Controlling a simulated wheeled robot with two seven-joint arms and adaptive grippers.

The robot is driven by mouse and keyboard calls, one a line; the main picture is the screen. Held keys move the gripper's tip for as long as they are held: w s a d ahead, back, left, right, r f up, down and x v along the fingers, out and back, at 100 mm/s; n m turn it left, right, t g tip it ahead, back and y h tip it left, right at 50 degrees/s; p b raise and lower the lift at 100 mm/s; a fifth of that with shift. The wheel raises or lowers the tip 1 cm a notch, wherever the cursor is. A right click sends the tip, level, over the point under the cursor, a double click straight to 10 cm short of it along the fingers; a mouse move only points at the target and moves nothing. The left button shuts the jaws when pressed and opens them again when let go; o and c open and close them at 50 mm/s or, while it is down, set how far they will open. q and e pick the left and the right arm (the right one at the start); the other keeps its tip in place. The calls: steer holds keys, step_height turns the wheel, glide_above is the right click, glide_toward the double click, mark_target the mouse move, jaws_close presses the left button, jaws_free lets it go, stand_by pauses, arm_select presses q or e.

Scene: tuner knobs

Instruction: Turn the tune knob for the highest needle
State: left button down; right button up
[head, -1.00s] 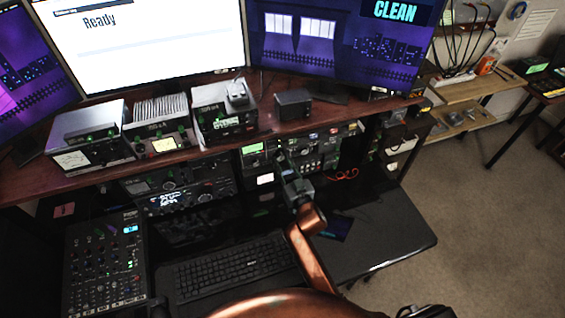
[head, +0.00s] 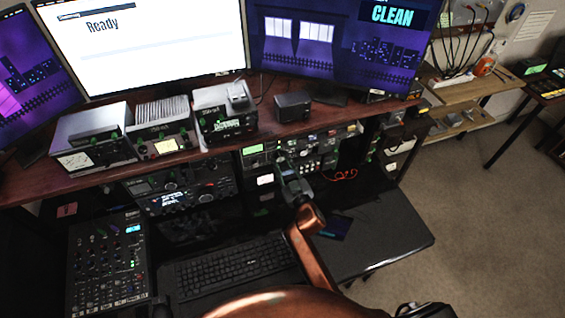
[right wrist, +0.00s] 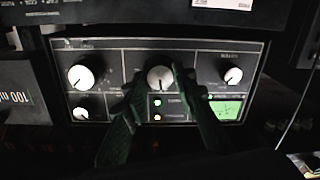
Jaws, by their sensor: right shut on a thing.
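The tune knob (right wrist: 160,79) is the white-faced middle knob on a dark panel (right wrist: 110,62) in the right wrist view. My right gripper (right wrist: 157,84) has one finger on each side of this knob and is shut on it. A green-lit meter (right wrist: 227,110) sits at the panel's lower right; its needle is too small to read surely. In the head view my right gripper (head: 284,166) reaches into the shelf below the desk top and hides the knob.
Other white knobs sit on the panel at left (right wrist: 81,77) and right (right wrist: 233,76). A keyboard (head: 235,263) and a mixer (head: 108,262) lie on the lower desk, whose right part is mostly clear.

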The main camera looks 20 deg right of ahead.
steer(key=shift+n+p, duration=0.45)
steer(key=shift+n, duration=1.55)
steer(key=o, duration=1.2)
steer(key=shift+c, duration=0.2)
steer(key=s, duration=1.2)
steer(key=shift+d+r, duration=0.2)
steer(key=shift+d, duration=0.15)
